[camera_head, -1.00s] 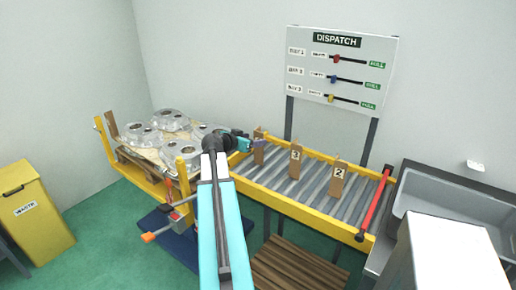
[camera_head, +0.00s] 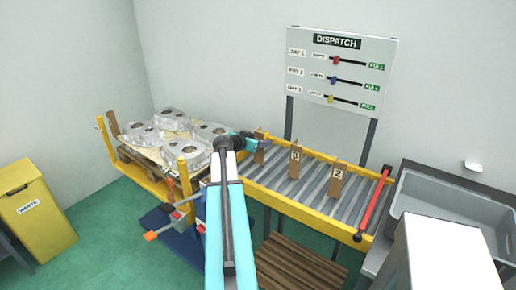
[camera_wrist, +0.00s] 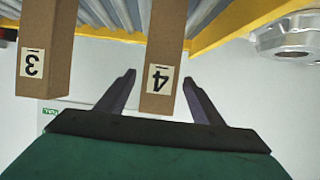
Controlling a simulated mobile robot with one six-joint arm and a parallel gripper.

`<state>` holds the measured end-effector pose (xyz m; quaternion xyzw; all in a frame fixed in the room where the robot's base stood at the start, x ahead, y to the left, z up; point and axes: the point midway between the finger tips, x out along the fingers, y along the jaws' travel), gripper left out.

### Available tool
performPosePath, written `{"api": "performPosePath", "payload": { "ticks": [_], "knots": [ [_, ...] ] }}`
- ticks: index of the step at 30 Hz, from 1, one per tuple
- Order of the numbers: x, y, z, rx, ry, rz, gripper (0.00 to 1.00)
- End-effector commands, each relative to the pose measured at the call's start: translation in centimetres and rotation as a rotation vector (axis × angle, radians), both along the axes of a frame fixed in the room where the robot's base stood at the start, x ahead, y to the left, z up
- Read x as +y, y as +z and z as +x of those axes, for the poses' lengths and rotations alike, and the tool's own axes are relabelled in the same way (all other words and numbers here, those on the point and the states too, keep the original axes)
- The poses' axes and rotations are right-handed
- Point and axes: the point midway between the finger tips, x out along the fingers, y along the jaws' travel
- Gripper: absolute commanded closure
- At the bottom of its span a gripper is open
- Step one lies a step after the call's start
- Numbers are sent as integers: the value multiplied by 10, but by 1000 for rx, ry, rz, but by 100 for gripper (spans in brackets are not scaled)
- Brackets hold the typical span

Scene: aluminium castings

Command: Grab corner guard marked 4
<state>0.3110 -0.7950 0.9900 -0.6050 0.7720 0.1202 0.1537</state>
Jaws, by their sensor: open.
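The corner guard marked 4 is a brown upright piece with a white label. In the wrist view the guard (camera_wrist: 166,35) appears upside down, its label facing the camera, its end showing between my open fingers. Whether it touches either finger I cannot tell. In the head view the guard (camera_head: 260,155) stands at the left end of the roller conveyor (camera_head: 310,190), partly hidden by my gripper (camera_head: 262,140). My gripper also shows open in the wrist view (camera_wrist: 160,85), with dark fingers on either side of the guard.
Guards marked 3 (camera_head: 295,160) and 2 (camera_head: 337,180) stand farther right on the conveyor; guard 3 also shows close beside my gripper in the wrist view (camera_wrist: 43,45). Aluminium castings (camera_head: 172,120) lie on a pallet left of the conveyor. A red bar (camera_head: 374,203) crosses its right end.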

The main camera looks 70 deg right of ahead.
Motion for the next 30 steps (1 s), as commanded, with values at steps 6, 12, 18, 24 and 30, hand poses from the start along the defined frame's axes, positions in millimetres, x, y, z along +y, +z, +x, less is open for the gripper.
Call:
{"api": "performPosePath", "payload": {
  "ticks": [6,12,18,24,30],
  "knots": [
    [0,0,0,0,-1,0,39],
    [0,0,-1,0,-1,0,68],
    [0,0,-1,0,-1,0,84],
    [0,1,-1,-1,-1,0,84],
    [-1,6,-1,0,-2,-1,84]
  ]
}}
